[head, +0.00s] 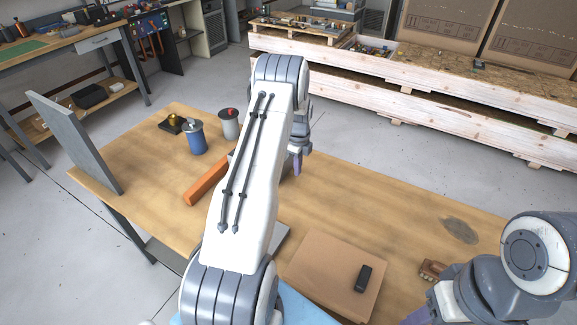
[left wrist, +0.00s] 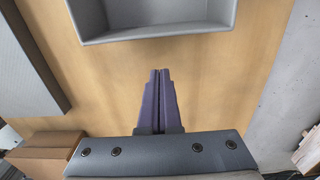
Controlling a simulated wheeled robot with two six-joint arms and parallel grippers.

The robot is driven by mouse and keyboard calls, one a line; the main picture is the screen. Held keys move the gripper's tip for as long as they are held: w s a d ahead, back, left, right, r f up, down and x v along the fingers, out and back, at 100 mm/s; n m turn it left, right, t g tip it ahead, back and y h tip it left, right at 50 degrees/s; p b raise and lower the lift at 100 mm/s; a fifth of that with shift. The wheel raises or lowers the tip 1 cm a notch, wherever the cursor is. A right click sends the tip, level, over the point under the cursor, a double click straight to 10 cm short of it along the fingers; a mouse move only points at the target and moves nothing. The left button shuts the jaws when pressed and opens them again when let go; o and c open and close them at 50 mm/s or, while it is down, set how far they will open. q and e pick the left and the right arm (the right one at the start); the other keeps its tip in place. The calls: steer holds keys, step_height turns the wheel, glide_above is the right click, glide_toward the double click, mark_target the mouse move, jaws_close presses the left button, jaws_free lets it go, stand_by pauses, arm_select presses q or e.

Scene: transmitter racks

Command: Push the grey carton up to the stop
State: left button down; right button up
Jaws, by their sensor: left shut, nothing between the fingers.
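A grey open-topped box (left wrist: 155,35), which fits the grey carton, lies at the top of the left wrist view. My left gripper (left wrist: 160,72) is shut and empty, pointing at the box's near wall with a small gap in the picture. In the head view my left gripper (head: 297,162) is partly behind its own arm, over the table's far side. That arm hides the box there. I cannot tell for sure which thing is the stop; a grey upright board (head: 75,145) stands at the table's left end. My right gripper (head: 428,312) shows only partly at lower right.
On the table (head: 355,200) are an orange bar (head: 205,182), a blue canister (head: 195,138), a grey canister (head: 229,124) and a brown carton (head: 325,272) with a black object (head: 364,278). A grey slab (left wrist: 35,60) lies left in the wrist view.

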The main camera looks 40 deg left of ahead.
arm_select(q)
step_height(320, 180, up, 9)
steer(key=b, duration=0.1)
steer(key=shift+a+f, duration=0.1)
steer(key=c, duration=1)
jaws_free()
steer(key=shift+d, duration=0.25)
steer(key=shift+o, duration=0.2)
steer(key=s+d+r+n, duration=0.1)
steer(key=s+d+r, duration=0.25)
steer(key=d, duration=0.65)
steer(key=s+d+r+n, duration=0.2)
steer(key=s+d+r, duration=0.15)
steer(key=d, duration=0.55)
steer(key=s+d+r+n, duration=0.1)
steer(key=s+d+r, duration=0.25)
steer(key=d, duration=0.65)
steer(key=s+d+n, duration=0.2)
steer(key=s+d, duration=0.1)
steer(key=s, duration=0.8)
steer(key=s+d+r+n, duration=0.1)
steer(key=s+d+n, duration=0.2)
steer(key=s, duration=0.8)
steer(key=shift+s+d+r+h, duration=0.25)
steer(key=shift+d+h, duration=0.15)
steer(key=shift+d, duration=0.2)
